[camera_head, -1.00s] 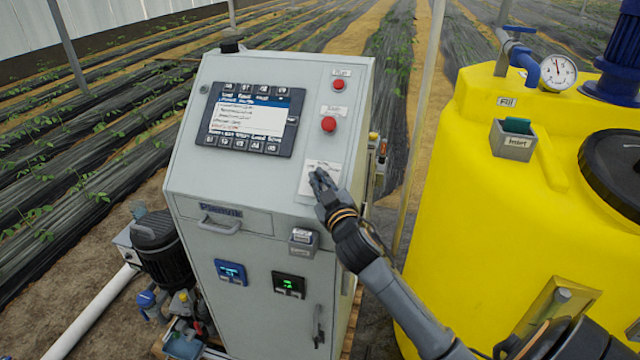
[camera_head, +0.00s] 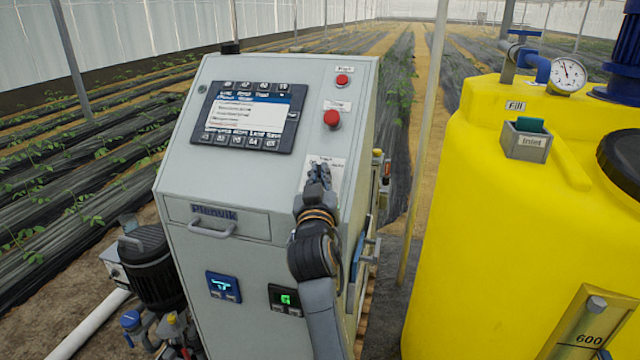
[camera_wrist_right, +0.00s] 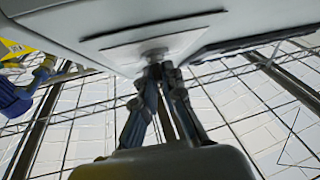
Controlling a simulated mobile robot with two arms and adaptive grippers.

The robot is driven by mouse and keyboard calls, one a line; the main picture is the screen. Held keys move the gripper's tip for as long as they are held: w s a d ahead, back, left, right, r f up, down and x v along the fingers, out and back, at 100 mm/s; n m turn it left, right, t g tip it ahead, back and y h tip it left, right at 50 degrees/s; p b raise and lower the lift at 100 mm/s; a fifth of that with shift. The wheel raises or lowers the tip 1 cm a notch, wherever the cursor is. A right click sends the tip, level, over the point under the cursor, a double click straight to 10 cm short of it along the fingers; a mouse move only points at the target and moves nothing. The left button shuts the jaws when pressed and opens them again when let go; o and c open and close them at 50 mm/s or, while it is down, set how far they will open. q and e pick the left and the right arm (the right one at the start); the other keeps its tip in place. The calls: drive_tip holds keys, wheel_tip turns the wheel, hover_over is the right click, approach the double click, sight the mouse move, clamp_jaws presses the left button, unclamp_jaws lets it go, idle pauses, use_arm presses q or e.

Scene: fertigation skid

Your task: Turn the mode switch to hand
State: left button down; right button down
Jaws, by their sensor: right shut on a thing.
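The mode switch sits on a white label plate (camera_head: 335,170) on the sloped face of the grey control cabinet (camera_head: 260,172), below two red buttons. My right gripper (camera_head: 318,175) is at this plate and covers most of the switch in the head view. In the right wrist view, the switch knob (camera_wrist_right: 155,54) shows at the plate, and the right gripper's fingertips (camera_wrist_right: 162,70) are closed on it. Which position the switch points to cannot be read. My left gripper is not in view.
Two red buttons (camera_head: 332,118) stand above the switch plate. A display (camera_head: 247,117) is at the upper left of the cabinet. A drawer with a handle (camera_head: 212,229) is below. A yellow tank (camera_head: 470,240) stands to the right, with a gap between.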

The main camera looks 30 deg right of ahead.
sight(319, 175)
drive_tip(key=shift+f, duration=0.1)
drive_tip(key=c, duration=1.5)
unclamp_jaws()
drive_tip(key=shift+o, duration=0.2)
wheel_tip(319, 175, up, 10)
drive_tip(key=shift+r, duration=0.1)
